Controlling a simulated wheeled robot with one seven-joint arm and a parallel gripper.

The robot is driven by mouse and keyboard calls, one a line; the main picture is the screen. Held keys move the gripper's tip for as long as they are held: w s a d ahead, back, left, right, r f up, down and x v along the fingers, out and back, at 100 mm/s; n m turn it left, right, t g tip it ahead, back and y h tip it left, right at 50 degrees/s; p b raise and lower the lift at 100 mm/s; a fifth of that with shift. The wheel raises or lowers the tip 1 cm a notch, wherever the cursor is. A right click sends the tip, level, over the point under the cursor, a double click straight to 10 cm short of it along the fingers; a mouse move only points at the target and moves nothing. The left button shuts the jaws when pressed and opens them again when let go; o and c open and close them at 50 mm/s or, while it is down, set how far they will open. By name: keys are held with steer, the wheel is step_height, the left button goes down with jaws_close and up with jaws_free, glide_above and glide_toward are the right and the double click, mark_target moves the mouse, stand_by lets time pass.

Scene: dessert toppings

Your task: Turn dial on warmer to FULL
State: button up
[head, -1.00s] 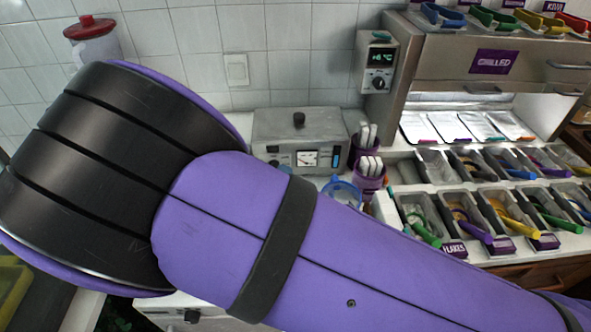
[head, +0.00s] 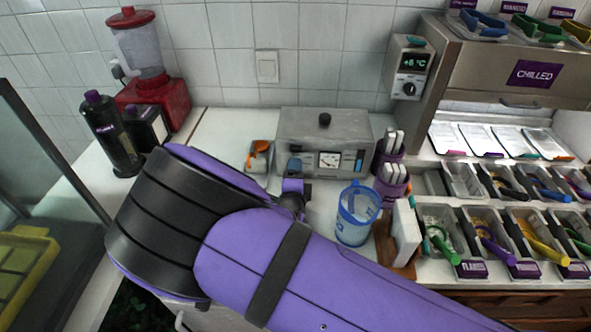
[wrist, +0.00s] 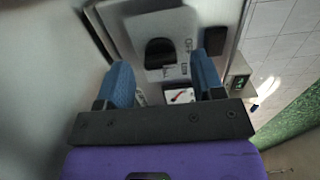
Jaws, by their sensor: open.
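In the head view my gripper (head: 294,172) is in front of the warmer's left front and hides the dial.
A red blender (head: 146,70) and dark bottle (head: 109,135) stand further left. Topping trays (head: 470,235) fill the right.

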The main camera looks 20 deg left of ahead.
steer(key=shift+x, duration=0.8)
steer(key=shift+c, duration=0.3)
steer(key=c, duration=0.9)
